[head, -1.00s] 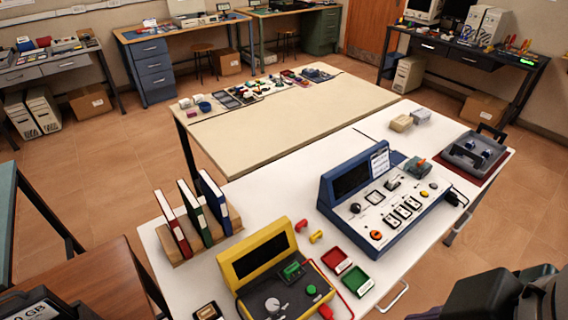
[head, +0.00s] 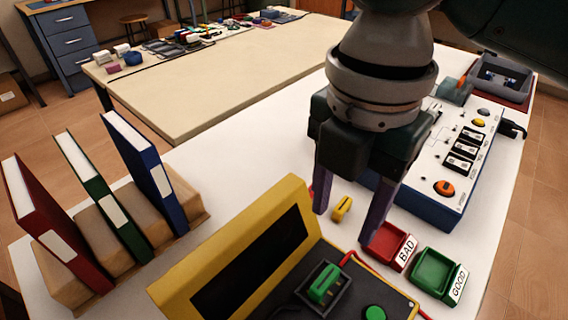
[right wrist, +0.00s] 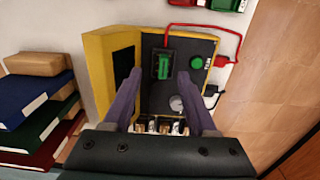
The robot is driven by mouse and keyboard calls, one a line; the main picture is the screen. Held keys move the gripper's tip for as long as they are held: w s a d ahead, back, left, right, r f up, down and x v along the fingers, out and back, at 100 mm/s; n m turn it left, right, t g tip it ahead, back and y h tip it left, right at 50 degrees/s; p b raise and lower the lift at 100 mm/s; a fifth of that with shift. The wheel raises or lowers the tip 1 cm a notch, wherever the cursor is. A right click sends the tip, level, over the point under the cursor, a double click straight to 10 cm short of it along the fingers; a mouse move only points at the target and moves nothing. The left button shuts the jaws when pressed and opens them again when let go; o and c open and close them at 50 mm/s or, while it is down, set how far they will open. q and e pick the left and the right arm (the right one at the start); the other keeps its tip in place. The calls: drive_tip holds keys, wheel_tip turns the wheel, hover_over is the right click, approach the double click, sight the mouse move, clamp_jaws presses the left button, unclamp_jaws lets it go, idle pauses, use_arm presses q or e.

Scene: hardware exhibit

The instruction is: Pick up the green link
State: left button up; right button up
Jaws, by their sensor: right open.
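The green link (head: 325,283) stands in a dark socket on the sloped black panel of the yellow tester (head: 240,262). It also shows in the right wrist view (right wrist: 165,68), just past and between the fingertips. My right gripper (head: 346,226) is open and empty, its purple fingers pointing down above the table, up and to the right of the green link in the head view. In the right wrist view the gripper (right wrist: 159,73) is above the panel, apart from the link. A yellow link (head: 342,208) lies on the table, seen between the fingers. My left gripper is not in view.
A red BAD tray (head: 390,246) and a green GOOD tray (head: 436,272) sit right of the tester. A red cable (head: 376,264) runs beside it. Binders in a wooden rack (head: 180,208) stand at left. A blue-sided console (head: 430,205) is behind my right gripper.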

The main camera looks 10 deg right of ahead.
sight(335, 267)
drive_tip(key=f, duration=0.6)
drive_tip(key=s+f+b, duration=0.1)
drive_tip(key=f, duration=0.2)
drive_tip(key=shift+f, duration=0.2)
clamp_jaws()
